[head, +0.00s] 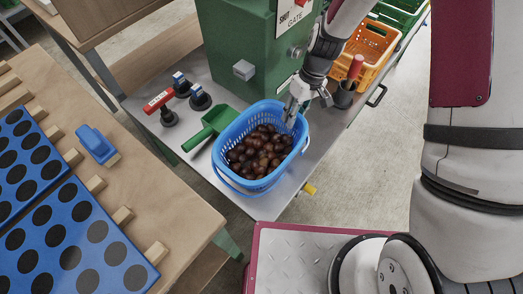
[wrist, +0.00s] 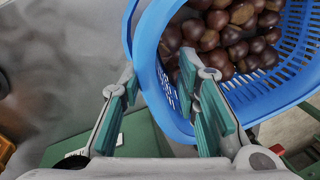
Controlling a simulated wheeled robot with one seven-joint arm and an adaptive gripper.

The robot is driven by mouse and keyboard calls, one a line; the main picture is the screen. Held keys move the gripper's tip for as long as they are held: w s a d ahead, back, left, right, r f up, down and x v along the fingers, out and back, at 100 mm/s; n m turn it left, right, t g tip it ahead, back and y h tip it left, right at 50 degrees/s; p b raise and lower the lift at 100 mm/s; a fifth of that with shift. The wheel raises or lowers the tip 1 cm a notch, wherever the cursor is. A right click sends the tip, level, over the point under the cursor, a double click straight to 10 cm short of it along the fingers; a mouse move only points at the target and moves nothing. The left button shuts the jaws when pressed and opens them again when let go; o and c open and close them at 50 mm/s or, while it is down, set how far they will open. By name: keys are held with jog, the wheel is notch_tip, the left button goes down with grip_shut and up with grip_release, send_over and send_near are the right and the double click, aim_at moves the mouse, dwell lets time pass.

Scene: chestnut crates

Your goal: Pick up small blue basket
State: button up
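The small blue basket (head: 240,122) stands on the grey metal table, filled with brown chestnuts (head: 262,154). Its handle is folded down on the near side. My gripper (head: 294,108) is at the basket's far right rim, pointing down. In the wrist view, the basket (wrist: 272,98) fills the upper right. My gripper (wrist: 160,72) is open there, with the basket's wall between its fingers. The right finger overlaps the chestnuts and the left finger is outside the wall. Whether either finger touches the wall cannot be told.
A green scoop (head: 211,125) lies left of the basket, near black-knobbed tools (head: 183,88). A green machine (head: 238,45) stands behind. An orange crate (head: 370,50) is at the far right. A wooden table with blue hole boards (head: 75,235) is on the left.

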jog(key=x, duration=0.4)
jog(key=shift+w+f, duration=0.1)
jog(key=shift+f, duration=0.15)
grip_shut()
